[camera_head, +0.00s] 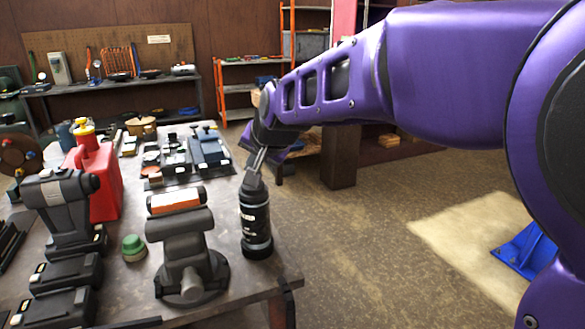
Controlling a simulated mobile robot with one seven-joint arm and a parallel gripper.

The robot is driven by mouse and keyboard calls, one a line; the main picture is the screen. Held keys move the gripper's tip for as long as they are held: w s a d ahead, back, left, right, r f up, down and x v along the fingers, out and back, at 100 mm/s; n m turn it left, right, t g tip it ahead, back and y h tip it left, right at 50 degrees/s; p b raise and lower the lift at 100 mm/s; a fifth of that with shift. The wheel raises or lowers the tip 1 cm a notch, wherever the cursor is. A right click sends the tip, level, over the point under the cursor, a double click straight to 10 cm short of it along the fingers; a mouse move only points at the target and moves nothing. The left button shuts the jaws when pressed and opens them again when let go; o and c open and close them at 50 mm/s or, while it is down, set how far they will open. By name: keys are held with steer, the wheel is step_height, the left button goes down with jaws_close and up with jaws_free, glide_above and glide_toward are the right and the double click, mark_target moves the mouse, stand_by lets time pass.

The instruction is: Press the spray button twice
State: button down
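A black spray can (256,222) with pale lettering stands upright near the right edge of the workbench (235,285). My gripper (254,175) comes down from above at the end of my purple arm, with its slim grey fingers at the top of the can. The fingertips look to be at or just over the can's top. I cannot tell whether they touch it. The spray button is not clearly seen behind the fingers. The fingers look close together, but they are too small to tell whether they are open or shut.
A grey vise (187,262) stands just left of the can. A green cap (133,247), a red fuel can (98,180) and black tools are further left. Small parts and trays (190,158) lie behind.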

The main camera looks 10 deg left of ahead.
step_height(320, 180, up, 6)
steer(key=p, duration=0.4)
steer(key=shift+p, duration=0.3)
steer(key=shift+r, duration=0.1)
stand_by(2.2)
